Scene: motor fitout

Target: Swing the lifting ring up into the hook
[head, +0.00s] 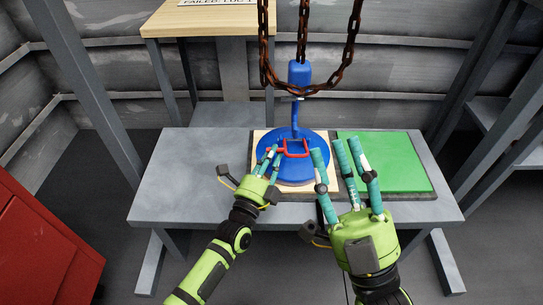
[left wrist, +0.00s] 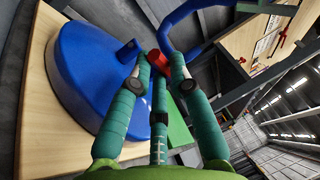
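The blue hook (head: 299,74) hangs from the rusty chain above a round blue motor cover (head: 313,172). Its curved lower part (left wrist: 168,38) also shows in the left wrist view. The red lifting ring (head: 297,154) is at the top of the cover, close under the hook; I cannot tell whether they touch. My left gripper (head: 270,152) is at the ring's left side. In the left wrist view its fingertips close in on a red piece (left wrist: 158,62) of the ring. My right gripper (head: 343,152) is open and empty, over the green mat's left edge.
The cover sits on a wooden board (head: 262,135) on the grey table (head: 172,180). The green mat (head: 405,165) to the right is bare. Chain loops (head: 303,85) hang above. A wooden bench (head: 200,20) stands behind, and a red cabinet (head: 40,245) at front left.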

